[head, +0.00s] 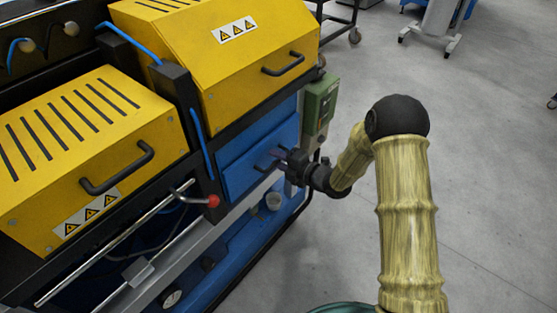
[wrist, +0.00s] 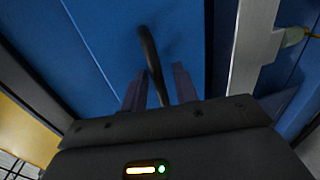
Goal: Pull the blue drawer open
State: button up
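The blue drawer (head: 238,172) is set in the machine's front, below the yellow covers; its front looks about flush with the blue panel. In the wrist view the drawer front (wrist: 100,40) fills much of the picture, with its dark curved handle (wrist: 149,48) standing out from it. My gripper (head: 277,157) is at the drawer front, and its arm comes from the right. In the wrist view my gripper (wrist: 158,88) has its two fingers apart, one on each side of the handle's lower part. A gap shows on both sides of the handle. In the head view the gripper hides most of the handle.
Yellow covers (head: 215,50) with black handles overhang the drawer's left and top. A red-knobbed lever (head: 212,201) sticks out at the lower left. A green box (head: 319,103) is mounted just right of the drawer. The grey floor (head: 480,170) to the right is clear.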

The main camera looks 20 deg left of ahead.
grip_shut()
dwell(0.3)
